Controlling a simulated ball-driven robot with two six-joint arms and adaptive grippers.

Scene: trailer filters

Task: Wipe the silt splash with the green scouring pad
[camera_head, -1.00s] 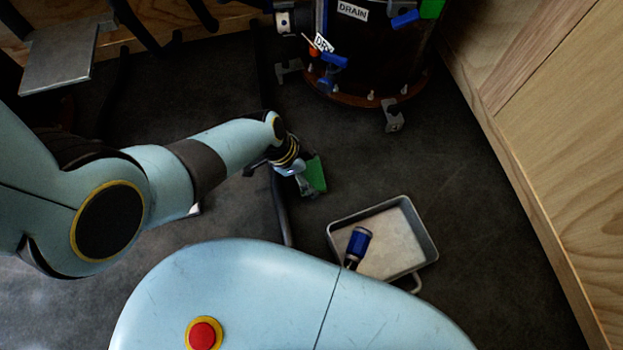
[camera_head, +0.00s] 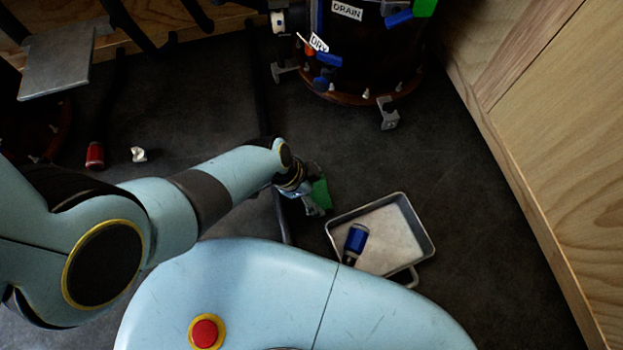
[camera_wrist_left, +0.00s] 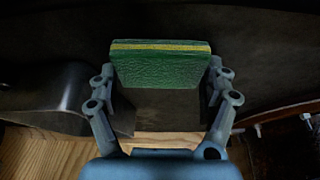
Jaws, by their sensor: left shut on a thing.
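The green scouring pad (camera_head: 321,193) is held in my left gripper (camera_head: 314,198), low over the dark floor and just left of the grey tray. In the left wrist view the pad (camera_wrist_left: 160,70) is green with a yellow layer along its upper edge. It sits between the two fingers of my left gripper (camera_wrist_left: 162,80), which are shut on it. I cannot make out a silt splash on the floor in these views. My right gripper is not in view.
The grey tray (camera_head: 417,222) holds a blue-handled tool (camera_head: 355,242). A dark drum with a DRAIN label (camera_head: 347,11) stands at the back, with a bracket (camera_head: 388,113) at its foot. A red cylinder (camera_head: 95,155) and a white scrap (camera_head: 138,154) lie on the left. A wooden wall (camera_head: 560,150) bounds the right.

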